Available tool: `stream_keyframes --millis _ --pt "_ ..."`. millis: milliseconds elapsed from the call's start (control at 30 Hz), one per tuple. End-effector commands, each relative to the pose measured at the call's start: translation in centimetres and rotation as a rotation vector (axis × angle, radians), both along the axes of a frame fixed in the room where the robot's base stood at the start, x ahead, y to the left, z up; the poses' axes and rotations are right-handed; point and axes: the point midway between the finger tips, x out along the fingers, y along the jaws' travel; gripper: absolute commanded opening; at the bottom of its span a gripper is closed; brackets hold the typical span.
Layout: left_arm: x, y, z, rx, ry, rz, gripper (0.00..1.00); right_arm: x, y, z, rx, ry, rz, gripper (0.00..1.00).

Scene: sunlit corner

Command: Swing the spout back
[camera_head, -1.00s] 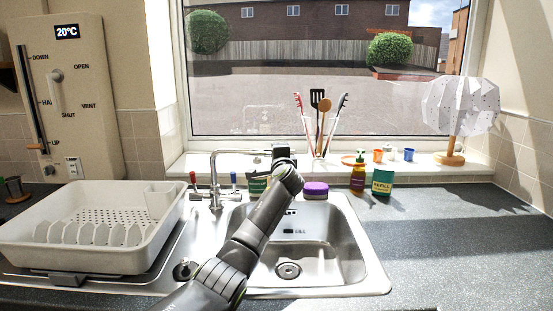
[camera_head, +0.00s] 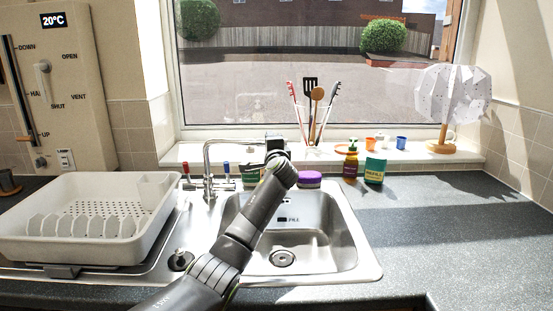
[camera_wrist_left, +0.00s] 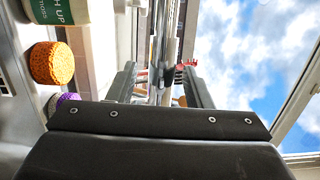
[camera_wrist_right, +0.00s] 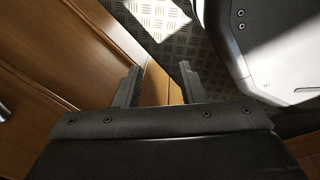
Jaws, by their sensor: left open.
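The chrome tap (camera_head: 208,166) stands behind the sink (camera_head: 353,262), between a red and a blue handle. Its spout (camera_head: 232,141) runs right from the upright, over the back of the bowl. My left gripper (camera_head: 274,146) is at the spout's outer end. In the left wrist view, its two fingers (camera_wrist_left: 161,84) are open, with the chrome spout (camera_wrist_left: 163,40) running between them. I cannot tell whether either finger touches it. My right gripper (camera_wrist_right: 158,84) shows only in the right wrist view, open and empty, over the floor beside wooden cupboard fronts.
A white dish rack (camera_head: 130,250) stands left of the sink. A purple-topped sponge (camera_head: 310,179), a brown bottle (camera_head: 350,166) and a green box (camera_head: 375,170) stand behind the bowl. An orange scourer (camera_wrist_left: 50,63) is near the left gripper. The right worktop (camera_head: 450,225) is clear.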

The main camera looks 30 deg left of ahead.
Motion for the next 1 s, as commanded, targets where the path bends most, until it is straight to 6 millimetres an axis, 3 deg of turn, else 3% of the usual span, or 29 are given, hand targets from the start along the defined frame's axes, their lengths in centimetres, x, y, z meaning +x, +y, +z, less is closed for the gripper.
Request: stream_keyframes --millis 600,1000 --pt "-7.6 -6.2 0.0 -0.003 0.001 -0.002 0.46 -0.3 0.0 6.1 0.000 0.002 0.000 0.36" --pt "-12.1 -9.8 -0.5 -0.001 0.002 0.000 0.46 -0.3 0.0 8.1 0.000 0.004 0.000 0.36"
